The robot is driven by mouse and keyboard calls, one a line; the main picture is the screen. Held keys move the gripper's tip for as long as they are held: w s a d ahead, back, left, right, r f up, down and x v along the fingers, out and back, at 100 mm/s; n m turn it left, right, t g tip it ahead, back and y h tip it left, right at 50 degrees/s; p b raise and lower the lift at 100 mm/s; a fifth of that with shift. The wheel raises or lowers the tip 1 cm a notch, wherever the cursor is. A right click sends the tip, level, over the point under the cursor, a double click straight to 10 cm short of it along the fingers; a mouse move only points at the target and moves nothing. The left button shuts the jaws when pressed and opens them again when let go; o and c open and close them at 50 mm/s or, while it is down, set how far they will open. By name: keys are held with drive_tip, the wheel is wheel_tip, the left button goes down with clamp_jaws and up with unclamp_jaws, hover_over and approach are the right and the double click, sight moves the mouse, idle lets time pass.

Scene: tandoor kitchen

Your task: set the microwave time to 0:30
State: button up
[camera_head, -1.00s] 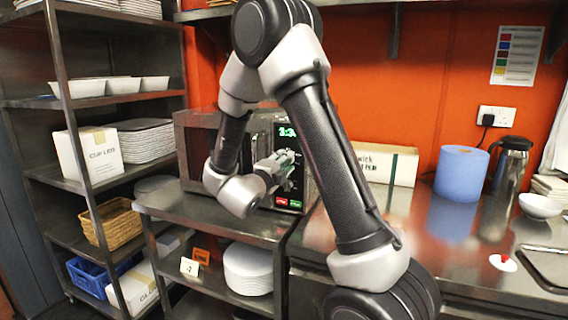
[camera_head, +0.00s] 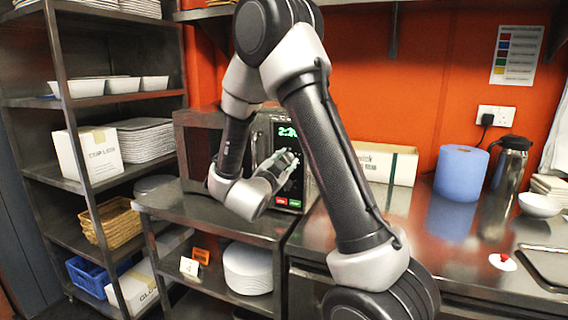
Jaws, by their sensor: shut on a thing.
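The steel microwave (camera_head: 196,146) stands on the metal shelf unit, partly hidden behind my arm. Its black control panel faces me, with a green lit display (camera_head: 287,131) that seems to start with 2; the last digits are hard to read. A red button (camera_head: 281,200) and a green button (camera_head: 295,203) sit at the panel's bottom. My gripper (camera_head: 288,160) is at the middle of the panel, below the display. Its fingers are shut on what appears to be the panel's dial, which they hide.
A steel counter (camera_head: 400,222) at right holds a box (camera_head: 404,166), a blue paper roll (camera_head: 461,172), a steel jug (camera_head: 509,165) and a white bowl (camera_head: 540,205). A tall rack (camera_head: 62,180) with crockery, a basket and boxes stands at left.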

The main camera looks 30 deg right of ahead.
drive_tip(key=n, duration=0.6)
drive_tip(key=shift+s+f+y, duration=0.1)
drive_tip(key=shift+f+y, duration=0.1)
drive_tip(key=shift+y, duration=0.2)
drive_tip(key=n, duration=0.5)
drive_tip(key=shift+n+y, duration=0.3)
drive_tip(key=shift+n, duration=0.1)
drive_tip(key=n, duration=0.5)
drive_tip(key=shift+s+d+r, duration=0.1)
drive_tip(key=n, duration=0.5)
drive_tip(key=shift+r, duration=0.1)
